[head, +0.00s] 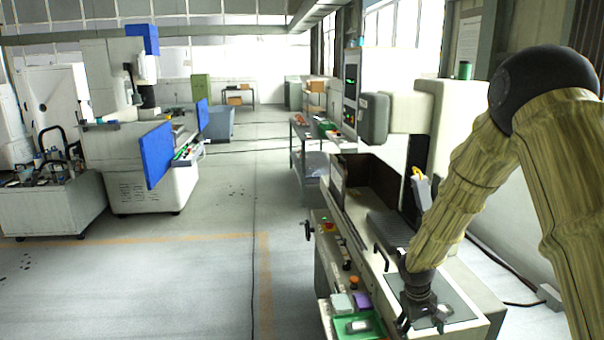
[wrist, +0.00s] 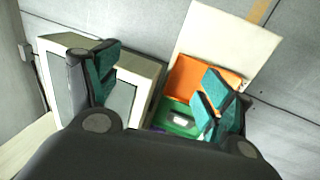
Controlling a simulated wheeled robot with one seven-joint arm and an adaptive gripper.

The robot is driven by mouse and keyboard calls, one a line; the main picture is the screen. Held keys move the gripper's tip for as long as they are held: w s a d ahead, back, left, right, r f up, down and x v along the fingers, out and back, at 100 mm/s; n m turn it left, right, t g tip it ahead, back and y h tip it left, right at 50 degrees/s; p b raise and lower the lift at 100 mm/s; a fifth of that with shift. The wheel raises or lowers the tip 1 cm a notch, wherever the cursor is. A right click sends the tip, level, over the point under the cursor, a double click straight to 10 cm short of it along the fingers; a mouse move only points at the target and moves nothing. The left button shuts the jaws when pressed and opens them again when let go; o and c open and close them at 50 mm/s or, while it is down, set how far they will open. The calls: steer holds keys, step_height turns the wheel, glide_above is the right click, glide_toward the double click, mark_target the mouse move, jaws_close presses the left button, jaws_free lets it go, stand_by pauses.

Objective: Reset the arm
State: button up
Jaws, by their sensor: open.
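My arm, in a yellowish sleeve, reaches down from the right side of the head view. My gripper (head: 422,318) is low over the front end of the machine bed, above a dark grey plate (head: 457,300). In the wrist view my gripper (wrist: 162,80) has its two teal-padded fingers spread wide apart. I see nothing held between them. A green tray (head: 343,329) with a small grey item in it stands left of my gripper. The green tray also shows in the wrist view (wrist: 172,128), partly hidden by the right finger.
A pale green box (head: 342,303) and a purple box (head: 362,301) sit beside the tray. The machine's tall column (head: 461,110) stands behind. In the wrist view an orange surface (wrist: 187,77) lies near the right finger. Open floor (head: 190,270) spreads left of the machine.

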steer(key=s+a+f+y+b, duration=0.2)
steer(key=s+a+f, duration=0.2)
steer(key=s+f, duration=0.65)
steer(key=s+a+f+y+b, duration=0.1)
steer(key=s+a+f+b, duration=0.2)
steer(key=s+a+f, duration=0.7)
steer(key=s+d+f+m+b, duration=0.1)
steer(key=s+d+f+b, duration=0.1)
steer(key=s+f, duration=0.4)
steer(key=s+d+f+m+b, duration=0.1)
steer(key=s+f, duration=0.5)
steer(key=s, duration=0.7)
steer(key=shift+s+d+f+b, duration=0.15)
steer(key=shift+s+d+b, duration=0.15)
steer(key=shift+d+b, duration=0.45)
steer(key=shift+d, duration=0.1)
